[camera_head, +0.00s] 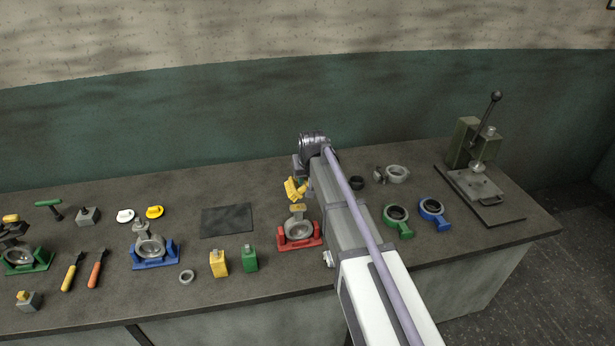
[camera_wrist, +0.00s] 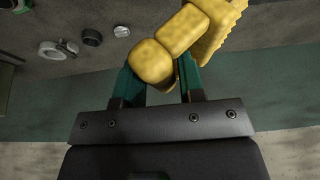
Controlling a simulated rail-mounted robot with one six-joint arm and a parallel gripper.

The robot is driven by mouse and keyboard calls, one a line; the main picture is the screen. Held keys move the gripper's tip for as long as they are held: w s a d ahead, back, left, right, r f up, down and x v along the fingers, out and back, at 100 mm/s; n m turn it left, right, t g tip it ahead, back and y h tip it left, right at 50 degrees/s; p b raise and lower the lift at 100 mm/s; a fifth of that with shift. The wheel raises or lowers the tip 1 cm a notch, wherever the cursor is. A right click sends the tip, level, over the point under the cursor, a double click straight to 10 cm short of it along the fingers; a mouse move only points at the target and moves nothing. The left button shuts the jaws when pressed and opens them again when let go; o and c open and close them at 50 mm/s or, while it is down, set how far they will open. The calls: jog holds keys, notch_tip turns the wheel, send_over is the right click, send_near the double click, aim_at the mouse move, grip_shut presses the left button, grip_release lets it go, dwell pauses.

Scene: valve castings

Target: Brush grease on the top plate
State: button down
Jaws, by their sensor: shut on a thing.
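My gripper (camera_wrist: 160,76) is shut on a yellow piece (camera_wrist: 185,40), which has rounded lumps and a ribbed end; it looks like a brush, but I cannot be sure. In the head view the yellow piece (camera_head: 295,189) hangs tilted above the back of the red fixture (camera_head: 300,244). A grey casting with a round bowl (camera_head: 299,228) sits in that fixture, and a yellow top (camera_head: 297,208) shows at its back. The yellow piece seems apart from the casting. My arm hides the bench to the right of it. I cannot single out the top plate.
A black mat (camera_head: 227,220), a yellow block (camera_head: 219,263) and a green block (camera_head: 250,258) lie left of the red fixture. A blue fixture (camera_head: 155,262) stands further left. Green (camera_head: 397,220) and blue ring parts (camera_head: 434,213) and a press (camera_head: 468,145) stand right of my arm.

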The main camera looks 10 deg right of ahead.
jog(key=shift+r, duration=0.35)
notch_tip(320, 180, up, 3)
jog(key=p, duration=0.3)
jog(key=shift+r, duration=0.1)
dwell(0.5)
